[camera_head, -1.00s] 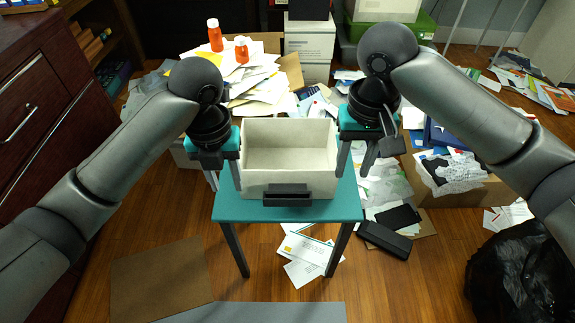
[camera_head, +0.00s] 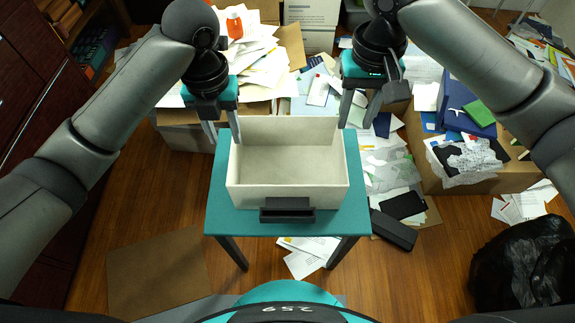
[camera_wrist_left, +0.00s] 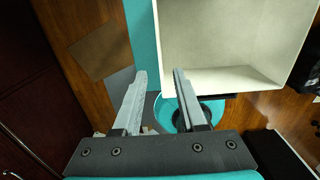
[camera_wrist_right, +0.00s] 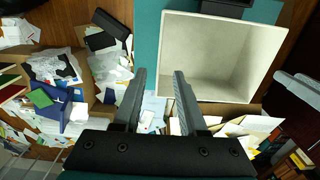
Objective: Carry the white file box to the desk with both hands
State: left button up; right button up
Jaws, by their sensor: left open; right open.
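My left gripper (camera_head: 222,135) is open at the box's far left corner. In the left wrist view the left gripper (camera_wrist_left: 158,88) has the box's pale rim (camera_wrist_left: 157,35) just beyond its fingers. My right gripper (camera_head: 355,112) is open at the far right corner. In the right wrist view the right gripper (camera_wrist_right: 158,85) has the box wall (camera_wrist_right: 205,98) beside its right finger. I see neither gripper clamped on the box; contact is uncertain.
Paper piles and an orange bottle (camera_head: 235,25) lie behind the table. A cardboard box (camera_head: 485,182) with papers and blue folders stands right, and a black bag (camera_head: 518,262) front right. Dark drawers (camera_head: 35,110) line the left. A brown board (camera_head: 160,275) lies on the floor.

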pick_arm(q)
notch_tip(320, 180, down, 15)
jog(key=shift+f, duration=0.15)
pick_arm(e)
send_over(336, 180)
jog(key=f, duration=1.5)
jog(key=shift+w+d+f, duration=0.15)
jog(key=shift+w, duration=0.15)
pick_arm(q)
jog(key=shift+c, duration=0.3)
pick_arm(e)
jog(key=shift+c, duration=0.3)
pick_arm(q)
grip_shut()
pick_arm(e)
grip_shut()
